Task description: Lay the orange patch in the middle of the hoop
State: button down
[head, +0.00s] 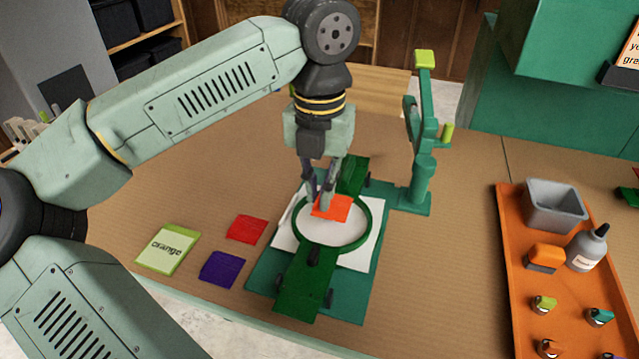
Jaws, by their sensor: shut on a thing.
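My gripper (322,203) points down and is shut on the orange patch (334,209). The patch is over the back part of the hoop's opening, behind its middle. I cannot tell whether the patch touches the white cloth (361,259) below. The hoop (369,226) is a round green ring clamped over the white cloth on a green stand. The fingers hide part of the patch's left edge and the hoop's back left rim.
A red patch (247,229) and a purple patch (222,269) lie left of the stand. A green post (421,160) rises behind right. An orange tray (514,262) with bottles and a grey bin stands right.

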jog(key=shift+f+b, duration=0.15)
jog(key=shift+b, duration=0.15)
dwell(0.4)
jog(key=shift+f+b, duration=1.45)
jog(key=shift+f, duration=0.15)
jog(key=c, duration=1.6)
grip_release()
notch_tip(320, 180, up, 7)
jog(key=p, duration=0.4)
jog(key=shift+r+p, duration=0.1)
jog(key=shift+p, duration=0.3)
